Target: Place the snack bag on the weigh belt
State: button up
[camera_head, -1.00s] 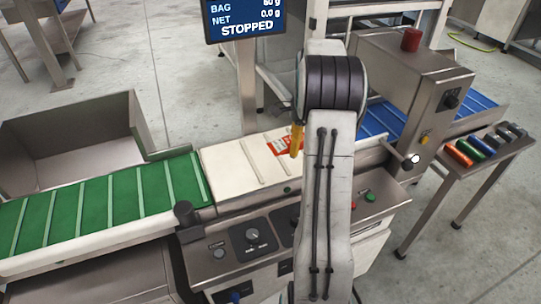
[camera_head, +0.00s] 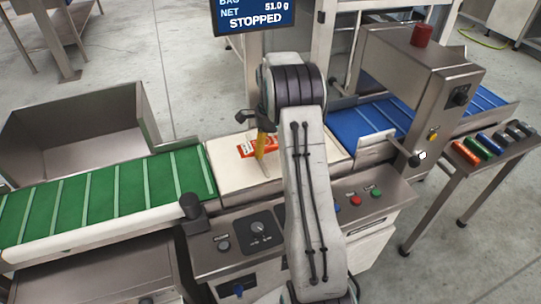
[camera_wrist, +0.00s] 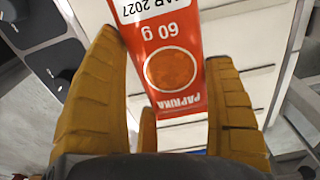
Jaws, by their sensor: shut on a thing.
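The snack bag (camera_head: 246,150) is red, orange and white, and lies at the cream weigh belt (camera_head: 229,181). The display (camera_head: 255,14) reads "NET 51.0 g" and "STOPPED". The bag seems to touch the belt; its underside is hidden. My arm hides part of the belt's right side.
A green belt (camera_head: 108,197) adjoins on the left and a blue belt (camera_head: 366,116) on the right, running under a metal housing (camera_head: 402,75). An open steel bin (camera_head: 75,125) stands behind the green belt. A side table (camera_head: 466,172) holds several coloured cylinders.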

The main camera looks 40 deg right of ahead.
aim_at(271, 161)
jog(key=shift+f, duration=2)
jog(key=shift+f, duration=0.1)
jog(key=o, duration=1.1)
